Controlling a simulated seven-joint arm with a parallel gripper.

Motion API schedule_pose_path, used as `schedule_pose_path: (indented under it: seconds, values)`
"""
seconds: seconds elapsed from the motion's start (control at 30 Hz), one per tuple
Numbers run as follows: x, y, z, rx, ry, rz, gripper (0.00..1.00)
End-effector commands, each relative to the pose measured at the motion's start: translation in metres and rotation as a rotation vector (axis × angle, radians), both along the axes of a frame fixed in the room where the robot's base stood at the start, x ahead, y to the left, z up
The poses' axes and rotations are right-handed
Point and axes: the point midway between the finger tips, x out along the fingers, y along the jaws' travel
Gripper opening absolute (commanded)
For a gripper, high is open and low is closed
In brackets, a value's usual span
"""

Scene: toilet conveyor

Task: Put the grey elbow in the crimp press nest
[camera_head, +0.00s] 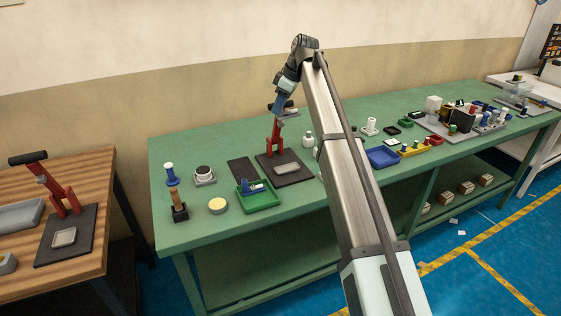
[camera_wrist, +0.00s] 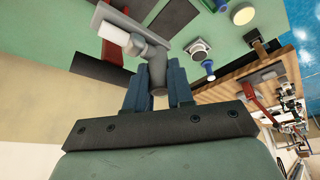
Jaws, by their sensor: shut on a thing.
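My gripper (camera_head: 281,104) is raised above the red crimp press (camera_head: 276,136) in the head view. In the wrist view its two blue fingers (camera_wrist: 157,84) are shut on the grey elbow (camera_wrist: 157,62), whose bent end points up and left in the picture. The press stands on a dark base plate with a pale rectangular nest (camera_head: 287,169), which looks empty. The elbow is above and apart from the nest. In the wrist view, a pale bar and a white cylinder (camera_wrist: 113,27) overlap the elbow's far end; I cannot tell whether they touch it.
A green tray (camera_head: 270,204) with a blue item, a yellow disc (camera_head: 217,205) and a white round device (camera_head: 204,173) lie left of the press. A white bottle (camera_head: 308,140) stands close on its right. A second red press (camera_head: 60,191) is on the wooden table.

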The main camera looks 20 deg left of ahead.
Motion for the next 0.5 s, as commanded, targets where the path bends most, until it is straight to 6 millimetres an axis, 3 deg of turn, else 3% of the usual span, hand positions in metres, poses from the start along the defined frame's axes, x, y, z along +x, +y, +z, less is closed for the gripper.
schedule_pose_path:
  seconds: [0.5]
  values:
    - [-0.001, -0.001, -0.114, -0.001, 0.002, -0.002, 0.00]
